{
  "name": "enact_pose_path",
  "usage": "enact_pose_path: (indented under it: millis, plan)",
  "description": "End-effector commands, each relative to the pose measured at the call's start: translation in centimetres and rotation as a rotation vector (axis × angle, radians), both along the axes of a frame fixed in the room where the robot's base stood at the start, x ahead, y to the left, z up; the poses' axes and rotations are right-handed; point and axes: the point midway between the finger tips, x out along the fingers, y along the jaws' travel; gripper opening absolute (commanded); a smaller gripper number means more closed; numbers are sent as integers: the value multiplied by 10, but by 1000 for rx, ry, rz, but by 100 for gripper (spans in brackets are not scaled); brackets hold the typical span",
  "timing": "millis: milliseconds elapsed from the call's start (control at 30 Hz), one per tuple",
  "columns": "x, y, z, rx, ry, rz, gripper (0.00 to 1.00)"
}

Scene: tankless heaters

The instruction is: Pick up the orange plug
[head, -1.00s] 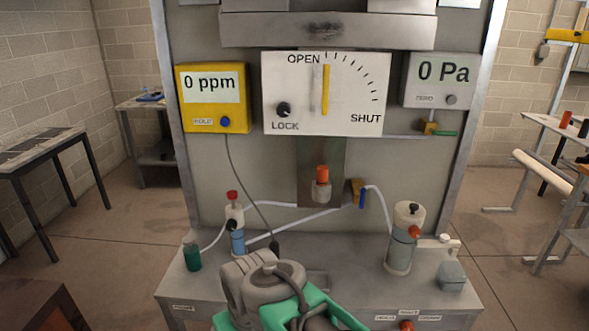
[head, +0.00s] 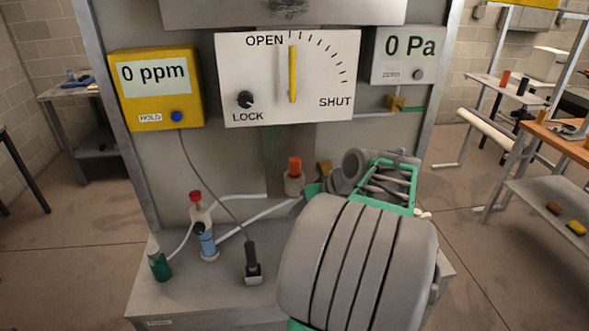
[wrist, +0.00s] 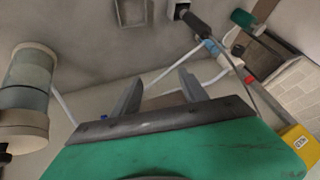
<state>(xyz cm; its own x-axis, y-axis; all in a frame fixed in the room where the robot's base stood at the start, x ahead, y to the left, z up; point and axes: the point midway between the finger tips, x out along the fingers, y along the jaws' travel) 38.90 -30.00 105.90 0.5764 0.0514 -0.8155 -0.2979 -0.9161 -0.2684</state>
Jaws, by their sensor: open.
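The orange plug (head: 294,164) stands upright in the top of a pale round fitting (head: 293,184) against the back panel, below the white lever board. I cannot make it out in the wrist view. My gripper (wrist: 161,76) shows in the wrist view with two grey fingers apart and nothing between them. Its green body fills the bottom of that view. In the head view my arm covers the right part of the bench, just right of the plug, and the fingertips cannot be made out.
White tubes run near the fitting. A large pale cylinder (wrist: 28,95) stands left in the wrist view.

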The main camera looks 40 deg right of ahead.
Motion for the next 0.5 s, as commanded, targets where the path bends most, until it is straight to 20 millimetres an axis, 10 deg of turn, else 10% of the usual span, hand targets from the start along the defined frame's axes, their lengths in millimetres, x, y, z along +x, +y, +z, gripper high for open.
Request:
enact_pose_path:
  millis: [200, 500]
  plan:
    - [-50, -77, 23, -15, -140, -69, 51]
    - [3, -32, 122, -264, -485, 342, 51]
